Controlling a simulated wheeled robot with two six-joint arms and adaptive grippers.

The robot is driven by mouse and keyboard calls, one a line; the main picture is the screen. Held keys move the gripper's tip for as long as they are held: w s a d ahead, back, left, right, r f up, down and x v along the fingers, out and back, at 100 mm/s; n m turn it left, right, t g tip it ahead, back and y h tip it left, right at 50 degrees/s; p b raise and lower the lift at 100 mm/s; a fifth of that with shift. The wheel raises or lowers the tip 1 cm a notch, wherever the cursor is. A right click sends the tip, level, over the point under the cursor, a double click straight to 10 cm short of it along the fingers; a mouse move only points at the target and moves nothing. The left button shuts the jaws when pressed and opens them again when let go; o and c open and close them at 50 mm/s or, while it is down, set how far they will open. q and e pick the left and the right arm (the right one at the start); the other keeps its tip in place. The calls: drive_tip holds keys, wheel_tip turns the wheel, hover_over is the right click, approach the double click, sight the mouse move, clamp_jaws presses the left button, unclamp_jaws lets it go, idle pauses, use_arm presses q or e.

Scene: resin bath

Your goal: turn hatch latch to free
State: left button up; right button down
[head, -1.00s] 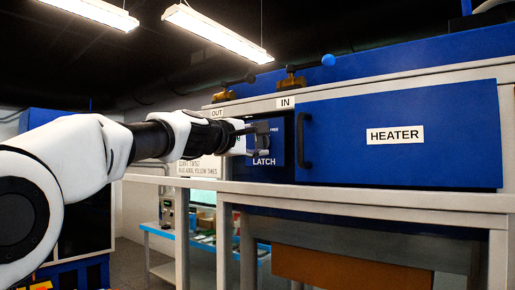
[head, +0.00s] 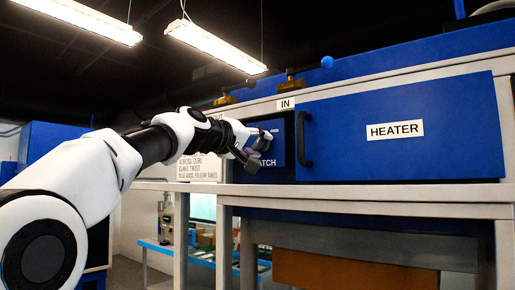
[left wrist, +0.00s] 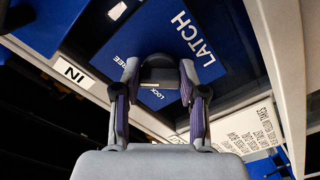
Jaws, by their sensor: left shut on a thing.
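The latch panel (head: 279,148) is a small blue plate marked LATCH, left of the heater door. In the left wrist view the panel (left wrist: 205,68) also shows the words FREE and LOCK. My left gripper (head: 262,147) is at the panel, covering part of it. In the left wrist view my left gripper (left wrist: 159,72) has its two fingers on either side of the dark latch handle (left wrist: 158,76) and is shut on it. The fingers hide part of the handle, and I cannot tell which word it points to. My right gripper is not in view.
The blue heater door (head: 400,122) with a black pull handle (head: 304,139) is right of the latch. Valves with dark and blue knobs stand above on the pale frame. A white instruction sign (head: 200,168) is behind my forearm. A pale rail (head: 370,193) runs below.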

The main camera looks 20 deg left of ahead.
use_arm(q)
drive_tip(key=shift+s+a+r+m, duration=0.1)
drive_tip(key=shift+r+m, duration=0.2)
drive_tip(key=shift+m, duration=0.1)
drive_tip(key=o, duration=1.1)
drive_tip(key=shift+o, duration=0.2)
drive_tip(key=shift+f, duration=0.2)
drive_tip(key=v, duration=0.7)
